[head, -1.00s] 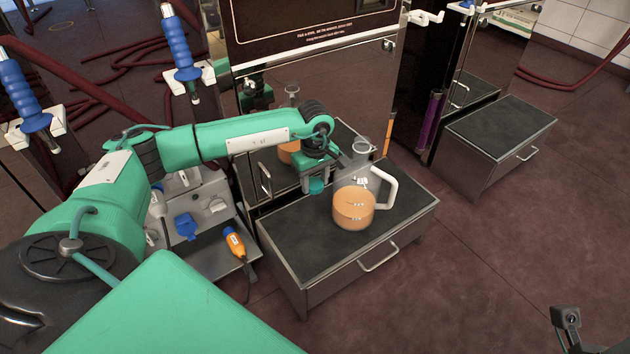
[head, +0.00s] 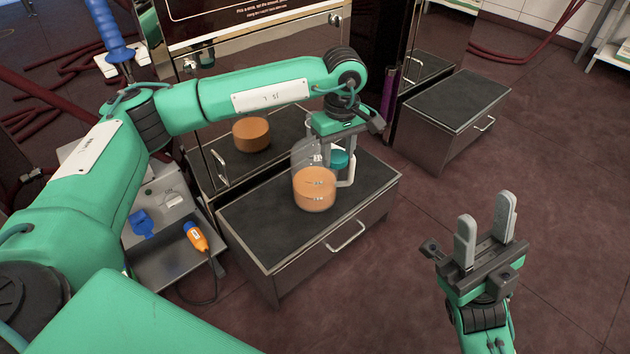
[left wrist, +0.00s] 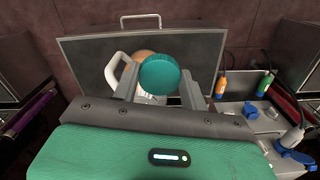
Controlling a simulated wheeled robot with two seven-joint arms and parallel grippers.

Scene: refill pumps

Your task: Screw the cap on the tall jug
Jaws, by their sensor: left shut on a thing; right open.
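The tall jug (head: 314,190) stands upright on the dark top of a low steel cabinet, with orange liquid in its clear body. Its white handle (head: 347,180) is on the right side; it also shows in the left wrist view (left wrist: 113,68). My left gripper (head: 339,158) is shut on the teal cap (head: 340,160), beside the jug's upper right in the head view. In the left wrist view the cap (left wrist: 160,74) sits between the fingers and covers part of the jug. The jug's mouth is hard to make out. My right gripper (head: 486,208) is open and empty, away at the right.
The low cabinet (head: 250,225) has bare top around the jug and a front handle. A reflective panel behind mirrors the jug. A grey stand (head: 165,255) with blue and orange connectors is at left. Another low cabinet (head: 455,100) stands back right. Open floor lies between.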

